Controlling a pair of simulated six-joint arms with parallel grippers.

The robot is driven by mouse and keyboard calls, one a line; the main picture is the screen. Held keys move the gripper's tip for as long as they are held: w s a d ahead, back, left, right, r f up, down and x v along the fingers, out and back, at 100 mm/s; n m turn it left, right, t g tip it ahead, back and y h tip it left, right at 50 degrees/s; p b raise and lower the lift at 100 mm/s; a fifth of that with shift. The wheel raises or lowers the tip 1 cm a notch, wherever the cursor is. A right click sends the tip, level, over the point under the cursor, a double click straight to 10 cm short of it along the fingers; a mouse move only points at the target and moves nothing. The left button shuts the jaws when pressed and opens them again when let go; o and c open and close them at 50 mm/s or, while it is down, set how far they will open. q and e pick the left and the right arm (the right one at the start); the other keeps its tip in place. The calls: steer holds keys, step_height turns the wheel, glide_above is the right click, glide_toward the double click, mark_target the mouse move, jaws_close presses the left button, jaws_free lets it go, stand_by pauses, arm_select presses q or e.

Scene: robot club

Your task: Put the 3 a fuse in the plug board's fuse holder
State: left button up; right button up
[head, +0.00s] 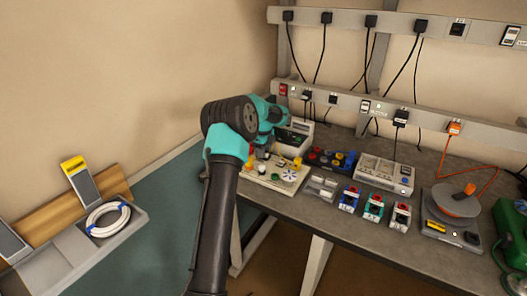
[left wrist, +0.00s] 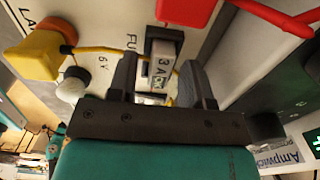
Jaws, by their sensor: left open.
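The plug board (head: 288,185) is a pale panel with coloured parts near the left end of the grey bench in the head view. In the left wrist view its pale face (left wrist: 105,22) fills the top, with partly hidden lettering starting "FU". The 3 A fuse (left wrist: 163,65) is a pale block marked "3 A", lined up with the dark fuse holder on the board. I cannot tell how deep it sits. My left gripper (left wrist: 157,80) is open, one finger on each side of the fuse, with gaps visible. In the head view my arm hides the fuse. My right gripper is not in view.
A yellow wire (left wrist: 100,50) and a red part (left wrist: 188,12) lie close to the left fingers. Several small modules (head: 350,198) and a round-topped device (head: 452,200) stand to the right on the bench. A tray (head: 75,245) with a white cable coil is at the left.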

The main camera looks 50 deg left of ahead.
arm_select(q)
step_height(320, 180, up, 12)
steer(key=shift+r, duration=0.15)
stand_by(0.6)
stand_by(0.4)
